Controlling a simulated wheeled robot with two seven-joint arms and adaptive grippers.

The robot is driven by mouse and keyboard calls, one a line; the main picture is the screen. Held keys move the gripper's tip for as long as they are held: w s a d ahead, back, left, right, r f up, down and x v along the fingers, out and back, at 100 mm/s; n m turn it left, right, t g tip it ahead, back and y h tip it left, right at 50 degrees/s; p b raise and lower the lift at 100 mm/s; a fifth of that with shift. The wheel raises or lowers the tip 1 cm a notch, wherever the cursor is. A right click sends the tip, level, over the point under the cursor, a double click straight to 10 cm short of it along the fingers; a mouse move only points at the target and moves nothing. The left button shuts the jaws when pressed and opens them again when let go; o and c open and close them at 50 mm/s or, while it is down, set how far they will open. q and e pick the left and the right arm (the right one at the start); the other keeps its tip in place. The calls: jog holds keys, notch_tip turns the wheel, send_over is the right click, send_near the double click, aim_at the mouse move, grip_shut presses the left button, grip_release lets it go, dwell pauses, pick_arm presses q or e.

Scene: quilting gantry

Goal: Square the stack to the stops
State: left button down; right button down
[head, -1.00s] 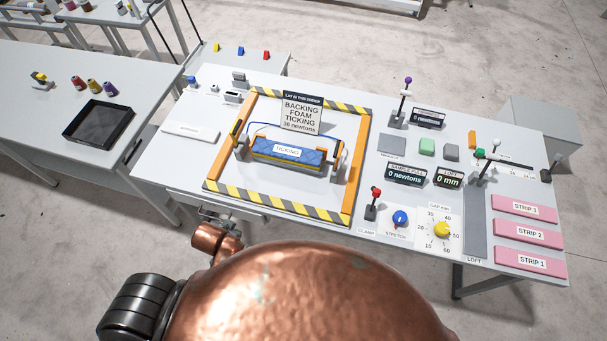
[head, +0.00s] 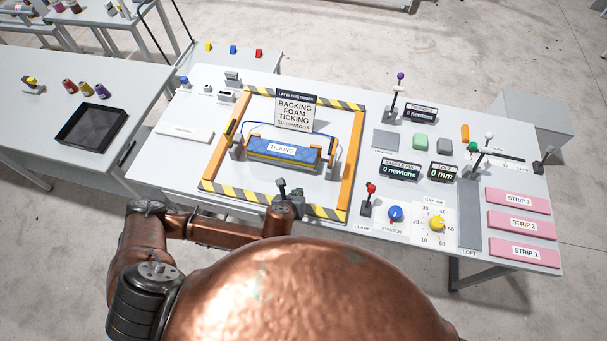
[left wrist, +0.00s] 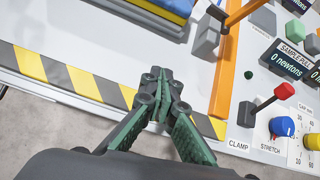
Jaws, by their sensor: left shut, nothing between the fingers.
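The stack (head: 283,154), with blue quilted fabric labelled TICKING on top, lies inside the striped frame between grey blocks with orange parts at its two ends. In the left wrist view, the stack's edge (left wrist: 165,10) shows blue, yellow and grey layers at the top. A grey block (left wrist: 207,38) stands beside its right end. My left gripper (head: 284,184) is over the frame's front striped bar, in front of the stack and apart from it. Its green-padded fingers (left wrist: 158,74) are shut and empty. I cannot tell whether the stack's layers are flush. My right gripper is not in view.
The frame has yellow-black bars (head: 235,193) and orange side rails (head: 352,175). A sign (head: 294,113) stands behind the stack. A red-knobbed clamp lever (head: 370,189), blue stretch knob (head: 396,214) and yellow dial (head: 437,223) are to the right. Pink strips (head: 518,200) lie at far right.

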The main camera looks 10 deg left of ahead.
pick_arm(q)
jog(key=shift+w+a+f+m, duration=0.2)
jog(key=shift+w+a+m, duration=0.3)
jog(key=shift+m, duration=0.3)
jog(key=x, duration=1)
jog(key=shift+w+a, duration=0.15)
jog(key=shift+w+r+p, duration=0.2)
jog(key=shift+w+p, duration=0.2)
jog(key=shift+w, duration=1.3)
jog(key=shift+f, duration=0.1)
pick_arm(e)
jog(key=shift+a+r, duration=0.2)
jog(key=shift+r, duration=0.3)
pick_arm(q)
jog(key=shift+w, duration=0.1)
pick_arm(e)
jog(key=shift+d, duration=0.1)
